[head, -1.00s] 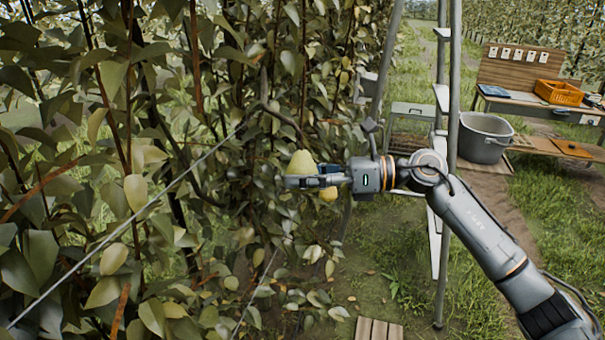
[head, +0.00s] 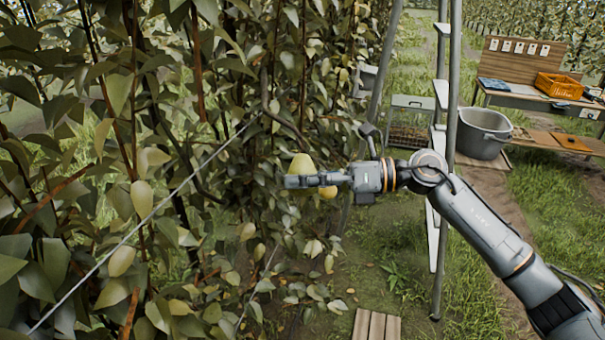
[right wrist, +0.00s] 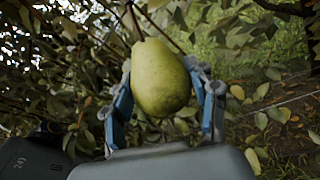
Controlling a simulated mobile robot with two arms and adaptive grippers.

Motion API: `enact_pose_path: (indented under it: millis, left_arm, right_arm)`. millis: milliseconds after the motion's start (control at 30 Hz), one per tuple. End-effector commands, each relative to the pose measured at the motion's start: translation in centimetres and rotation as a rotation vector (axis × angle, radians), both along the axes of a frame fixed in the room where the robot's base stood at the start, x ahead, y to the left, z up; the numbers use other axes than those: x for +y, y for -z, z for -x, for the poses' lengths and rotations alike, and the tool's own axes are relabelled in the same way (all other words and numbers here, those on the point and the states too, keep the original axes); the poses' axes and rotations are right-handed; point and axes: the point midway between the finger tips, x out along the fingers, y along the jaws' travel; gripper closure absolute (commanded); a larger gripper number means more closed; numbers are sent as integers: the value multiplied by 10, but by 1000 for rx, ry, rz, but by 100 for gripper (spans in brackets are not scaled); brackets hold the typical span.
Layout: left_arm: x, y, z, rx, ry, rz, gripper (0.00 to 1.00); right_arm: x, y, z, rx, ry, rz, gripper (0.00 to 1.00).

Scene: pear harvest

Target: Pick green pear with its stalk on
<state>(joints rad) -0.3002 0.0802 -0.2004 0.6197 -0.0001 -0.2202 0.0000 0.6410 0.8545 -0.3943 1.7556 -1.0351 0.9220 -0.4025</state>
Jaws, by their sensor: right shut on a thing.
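A green pear (head: 301,166) hangs among the leaves in the middle of the head view. My right gripper (head: 300,181) reaches in from the right and is shut on it. In the right wrist view the pear (right wrist: 160,78) sits between the two blue-padded fingers of the gripper (right wrist: 165,100), narrow end up. Thin dark twigs run just above its top; I cannot tell whether its stalk is still joined to a branch. My left gripper is not in view.
A yellower pear (head: 327,191) hangs just beside the gripper. A wire (head: 150,215) slants through the foliage at left. A ladder (head: 444,130) stands behind my right arm. A grey tub (head: 484,134) and a bench with an orange crate (head: 558,86) are at right.

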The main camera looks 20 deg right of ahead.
Motion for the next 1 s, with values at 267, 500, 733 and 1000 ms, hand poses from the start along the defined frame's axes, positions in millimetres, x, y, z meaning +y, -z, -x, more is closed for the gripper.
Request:
enact_pose_path:
  millis: [267, 500, 733, 1000]
  left_arm:
    - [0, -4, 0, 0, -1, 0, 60]
    - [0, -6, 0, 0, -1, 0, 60]
    - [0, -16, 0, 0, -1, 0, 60]
    - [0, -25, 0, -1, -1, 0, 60]
  right_arm:
    - [1, -1, 2, 34, 0, -12, 79]
    - [1, -2, 3, 38, 0, -12, 79]
    - [2, -7, 6, 97, 1, -29, 79]
    - [3, -8, 11, 168, 0, -50, 79]
